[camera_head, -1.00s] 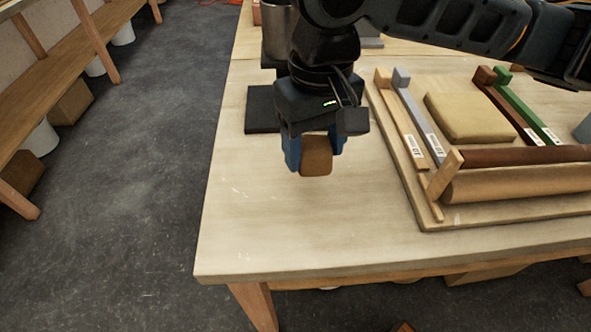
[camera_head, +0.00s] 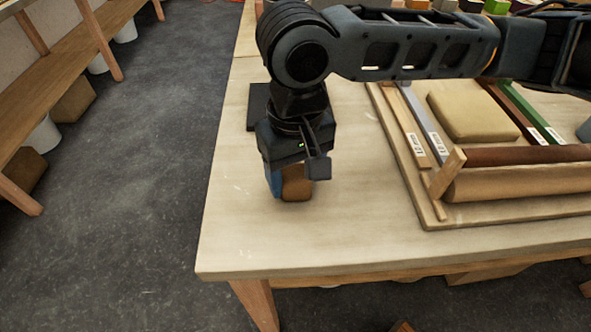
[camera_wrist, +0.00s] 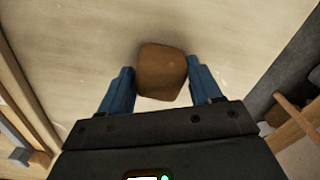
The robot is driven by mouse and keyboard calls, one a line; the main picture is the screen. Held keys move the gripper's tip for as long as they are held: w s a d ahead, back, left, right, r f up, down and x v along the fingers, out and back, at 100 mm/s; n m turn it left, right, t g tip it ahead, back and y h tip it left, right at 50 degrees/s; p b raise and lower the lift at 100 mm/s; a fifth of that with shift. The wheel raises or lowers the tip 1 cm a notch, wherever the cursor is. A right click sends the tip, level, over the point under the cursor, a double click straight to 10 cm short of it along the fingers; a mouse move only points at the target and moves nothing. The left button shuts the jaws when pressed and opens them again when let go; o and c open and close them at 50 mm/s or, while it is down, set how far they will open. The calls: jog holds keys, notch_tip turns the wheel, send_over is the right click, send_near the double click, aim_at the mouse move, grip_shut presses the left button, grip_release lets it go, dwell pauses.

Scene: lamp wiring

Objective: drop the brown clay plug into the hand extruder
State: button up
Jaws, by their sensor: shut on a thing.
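The brown clay plug (camera_head: 297,184) is a rounded brown block held between the blue fingers of my gripper (camera_head: 284,185), over the front left of the table. In the wrist view the plug (camera_wrist: 162,72) sits between the two blue fingertips (camera_wrist: 162,88), with pale tabletop behind it. My gripper is shut on it. I cannot tell how far the plug is above the table. I cannot make out the hand extruder; my arm covers the area behind the gripper, where a dark flat plate (camera_head: 257,106) partly shows.
A wooden board (camera_head: 408,185) to the right carries a tan clay slab (camera_head: 473,116), thickness strips and rollers (camera_head: 520,183). The table's left edge is close to my gripper. The tabletop (camera_head: 330,235) in front is clear.

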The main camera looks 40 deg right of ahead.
aim_at(296, 172)
jog(key=o, duration=1.2)
jog(key=shift+o, duration=0.2)
notch_tip(296, 172, up, 12)
jog(key=p, duration=0.1)
